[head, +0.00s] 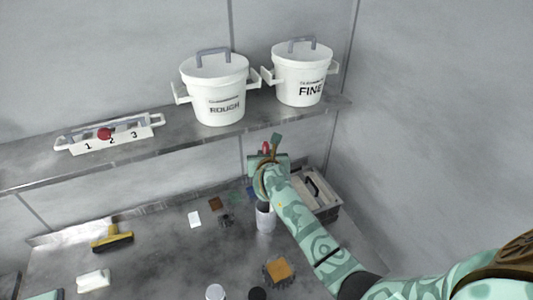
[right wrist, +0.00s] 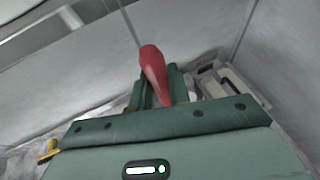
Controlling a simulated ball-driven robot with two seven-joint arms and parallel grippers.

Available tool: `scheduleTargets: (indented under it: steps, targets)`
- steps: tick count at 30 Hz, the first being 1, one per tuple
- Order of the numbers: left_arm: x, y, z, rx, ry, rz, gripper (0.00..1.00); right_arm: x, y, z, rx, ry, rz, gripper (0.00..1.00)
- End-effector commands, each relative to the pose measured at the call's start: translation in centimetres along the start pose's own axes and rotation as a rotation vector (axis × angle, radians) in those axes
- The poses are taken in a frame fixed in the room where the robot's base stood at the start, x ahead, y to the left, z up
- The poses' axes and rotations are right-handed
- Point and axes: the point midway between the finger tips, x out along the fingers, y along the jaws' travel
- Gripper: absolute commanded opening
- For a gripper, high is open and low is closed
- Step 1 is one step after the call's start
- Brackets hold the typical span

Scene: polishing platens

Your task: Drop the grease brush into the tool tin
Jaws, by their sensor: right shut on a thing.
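My right gripper (head: 268,153) is shut on a red handle, which I take to be the grease brush (head: 266,147). In the right wrist view the red handle (right wrist: 153,72) stands up between the green jaws (right wrist: 158,88). The brush's lower end is hidden by the gripper. A pale cylinder with a dark open top, apparently the tool tin (head: 265,218), stands on the bench just below the gripper in the head view. The height between them is hard to tell. My left gripper is not in view.
A shelf (head: 40,162) above the bench bears the ROUGH bucket (head: 215,92), the FINE bucket (head: 300,75) and a numbered rack (head: 110,135).

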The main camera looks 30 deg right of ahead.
Motion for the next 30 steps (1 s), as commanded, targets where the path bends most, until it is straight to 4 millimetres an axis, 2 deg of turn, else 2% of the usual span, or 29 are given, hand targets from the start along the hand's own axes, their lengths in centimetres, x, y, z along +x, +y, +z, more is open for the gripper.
scheduleTargets:
  steps: [8, 24, 30]
  targets:
    - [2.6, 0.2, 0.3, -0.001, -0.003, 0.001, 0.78, 1.1, 0.0, -2.8, 0.0, 0.001, -0.001, 0.0]
    - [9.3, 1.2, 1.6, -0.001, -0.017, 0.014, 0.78, 4.1, 0.0, -9.8, -0.001, 0.001, -0.001, 0.0]
    - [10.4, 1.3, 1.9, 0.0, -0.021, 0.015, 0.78, 4.6, 0.0, -11.0, -0.001, 0.0, -0.001, 0.0]
